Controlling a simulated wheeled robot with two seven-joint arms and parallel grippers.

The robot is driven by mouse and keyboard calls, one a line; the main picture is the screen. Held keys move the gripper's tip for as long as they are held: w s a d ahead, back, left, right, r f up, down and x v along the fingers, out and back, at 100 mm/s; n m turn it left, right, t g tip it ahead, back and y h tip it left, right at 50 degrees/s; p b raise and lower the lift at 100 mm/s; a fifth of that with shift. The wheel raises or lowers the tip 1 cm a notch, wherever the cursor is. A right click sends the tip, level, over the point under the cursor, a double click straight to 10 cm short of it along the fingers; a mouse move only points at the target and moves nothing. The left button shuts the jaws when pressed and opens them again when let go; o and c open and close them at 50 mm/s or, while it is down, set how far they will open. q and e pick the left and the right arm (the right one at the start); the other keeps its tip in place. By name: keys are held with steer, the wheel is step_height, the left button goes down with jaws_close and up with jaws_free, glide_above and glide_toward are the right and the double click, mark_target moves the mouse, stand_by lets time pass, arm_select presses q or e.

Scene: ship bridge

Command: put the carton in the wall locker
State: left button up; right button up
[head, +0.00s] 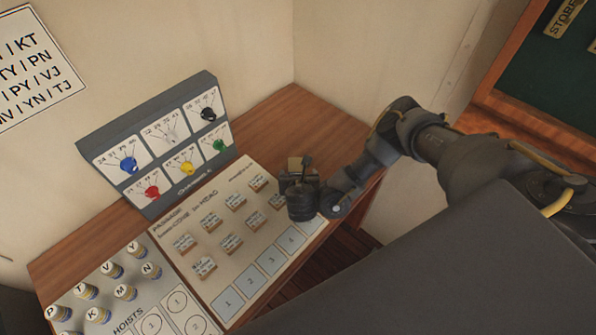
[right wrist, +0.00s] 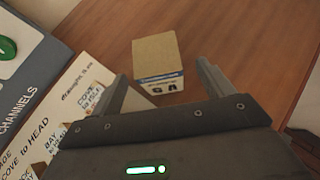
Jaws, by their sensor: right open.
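The carton (right wrist: 156,62) is a small brown box with a white and blue printed band on its near side. It sits on the wooden desk in the right wrist view. In the head view, its top (head: 294,163) is partly hidden by my right gripper. My right gripper (head: 304,172) is above the desk. In the right wrist view, the open fingers (right wrist: 163,77) point toward the carton, one to each side, with its near end around the fingertips. I cannot tell whether they touch it. I cannot make out a wall locker. My left gripper is out of view.
A sloped grey panel with coloured knobs (head: 167,150) stands at the desk's back left. A passage board (head: 215,262) with small labelled blocks lies beside my gripper, and a hoists board (head: 137,290) with several pegs at front left. A wood-framed green board (head: 545,75) is at upper right.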

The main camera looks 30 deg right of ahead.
mark_target(296, 159)
steer(key=shift+p+x, duration=0.4)
steer(key=shift+x, duration=2.2)
steer(key=shift+w+r, duration=0.1)
steer(key=c, duration=1.3)
steer(key=shift+r, duration=0.45)
steer(key=r, duration=0.1)
steer(key=r+b, duration=0.1)
steer(key=shift+a+r, duration=0.2)
steer(key=shift+r, duration=0.15)
steer(key=v, duration=0.5)
steer(key=d+v, duration=0.1)
steer(key=v, duration=0.5)
steer(key=s+d+b+v, duration=0.1)
steer(key=v, duration=0.4)
steer(key=shift+s+d+r, duration=0.1)
steer(key=shift+s+r, duration=0.1)
steer(key=shift+s, duration=0.05)
